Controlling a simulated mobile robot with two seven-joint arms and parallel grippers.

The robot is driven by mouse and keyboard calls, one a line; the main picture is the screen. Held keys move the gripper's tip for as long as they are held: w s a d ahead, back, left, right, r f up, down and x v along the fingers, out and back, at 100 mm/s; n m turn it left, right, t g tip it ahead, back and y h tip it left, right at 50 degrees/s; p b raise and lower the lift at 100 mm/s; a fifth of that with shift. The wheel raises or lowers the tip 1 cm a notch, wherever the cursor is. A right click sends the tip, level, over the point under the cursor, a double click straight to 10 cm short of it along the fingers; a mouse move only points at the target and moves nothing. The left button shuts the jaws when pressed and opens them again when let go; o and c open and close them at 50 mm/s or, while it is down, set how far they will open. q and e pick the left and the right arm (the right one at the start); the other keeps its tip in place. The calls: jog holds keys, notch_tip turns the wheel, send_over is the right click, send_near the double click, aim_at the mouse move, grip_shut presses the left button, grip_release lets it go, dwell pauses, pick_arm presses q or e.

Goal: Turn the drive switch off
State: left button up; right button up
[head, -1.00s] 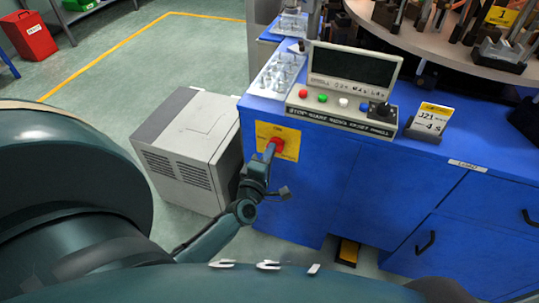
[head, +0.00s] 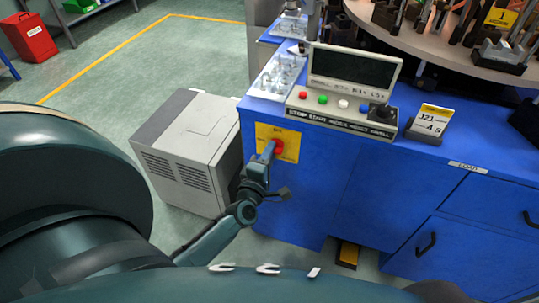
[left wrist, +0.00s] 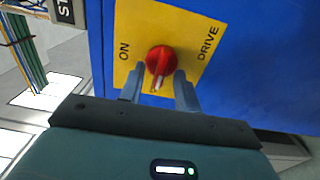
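The drive switch is a red rotary knob (head: 281,149) on a yellow plate (head: 291,134) on the blue cabinet's front. In the left wrist view the knob (left wrist: 160,60) has a pale mark at its lower edge, pointing between my fingers and away from both printed words. "ON" is printed left of it and "DRIVE" right of it. In the head view the left gripper (head: 268,156) covers the knob's left part. My right gripper is not in view.
A control box (head: 340,121) with coloured buttons and a dark screen stands on the cabinet top (head: 440,152). A grey vented unit (head: 188,150) stands on the floor left of the cabinet, close to my left arm. A round table (head: 425,40) with tools is at the back right.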

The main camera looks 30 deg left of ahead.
pick_arm(q)
jog(key=v, duration=1.3)
jog(key=shift+s+a+f, duration=0.1)
